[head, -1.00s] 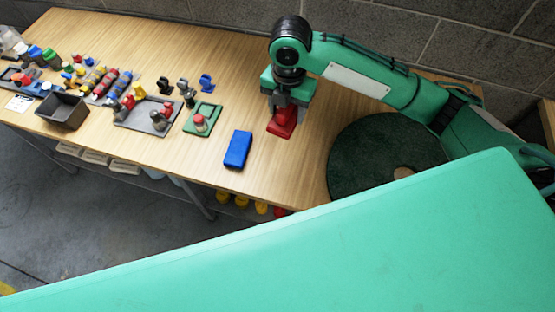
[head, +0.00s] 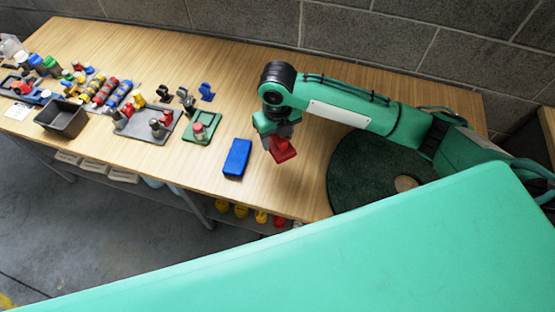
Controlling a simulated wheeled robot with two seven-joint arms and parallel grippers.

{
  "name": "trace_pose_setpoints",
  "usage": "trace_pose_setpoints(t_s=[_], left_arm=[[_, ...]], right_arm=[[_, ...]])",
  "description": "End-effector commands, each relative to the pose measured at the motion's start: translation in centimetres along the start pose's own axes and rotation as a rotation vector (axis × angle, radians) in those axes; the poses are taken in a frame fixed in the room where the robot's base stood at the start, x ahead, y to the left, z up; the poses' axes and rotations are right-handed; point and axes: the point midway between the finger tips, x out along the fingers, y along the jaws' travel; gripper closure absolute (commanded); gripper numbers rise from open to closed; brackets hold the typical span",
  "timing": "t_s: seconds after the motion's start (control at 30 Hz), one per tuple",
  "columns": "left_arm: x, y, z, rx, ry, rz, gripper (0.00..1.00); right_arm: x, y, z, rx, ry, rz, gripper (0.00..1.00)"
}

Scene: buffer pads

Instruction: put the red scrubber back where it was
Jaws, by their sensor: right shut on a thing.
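The red scrubber (head: 283,151) is held in my right gripper (head: 274,138), which is shut on it over the right part of the wooden table. The scrubber looks tilted; I cannot tell how far it is above the table top. A blue block (head: 237,158) lies on the table just left of it, apart from it. My left gripper is not in the head view.
A round dark green mat (head: 350,180) lies right of the scrubber, partly under my right arm. A green tray (head: 214,122) with a red-topped item, a grey tray (head: 147,133), a dark bin (head: 62,119) and several small parts stand left. Bare wood (head: 240,85) lies behind.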

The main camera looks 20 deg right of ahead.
Motion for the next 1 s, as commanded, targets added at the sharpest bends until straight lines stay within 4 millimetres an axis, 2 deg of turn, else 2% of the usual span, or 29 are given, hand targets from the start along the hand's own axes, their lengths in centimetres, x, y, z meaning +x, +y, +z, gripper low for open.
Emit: trace_pose_setpoints(t_s=[0.1, 0.3, 0.47, 0.73, 1.0], left_arm=[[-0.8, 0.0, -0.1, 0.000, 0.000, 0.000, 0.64], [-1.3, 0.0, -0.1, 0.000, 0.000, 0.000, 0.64], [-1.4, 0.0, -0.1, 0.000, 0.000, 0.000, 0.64], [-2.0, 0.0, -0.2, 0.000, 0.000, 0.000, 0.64], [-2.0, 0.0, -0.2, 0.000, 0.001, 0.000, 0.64]], right_arm=[[3.2, 0.0, -0.1, 0.003, 0.006, 0.000, 0.64], [7.2, 0.0, -0.1, 0.002, 0.002, -0.001, 0.64], [8.5, 0.0, 0.0, 0.001, 0.001, 0.000, 0.64], [12.1, 0.0, 0.0, 0.002, 0.001, 0.001, 0.64], [12.6, 0.0, 0.0, 0.002, -0.001, 0.000, 0.64]])
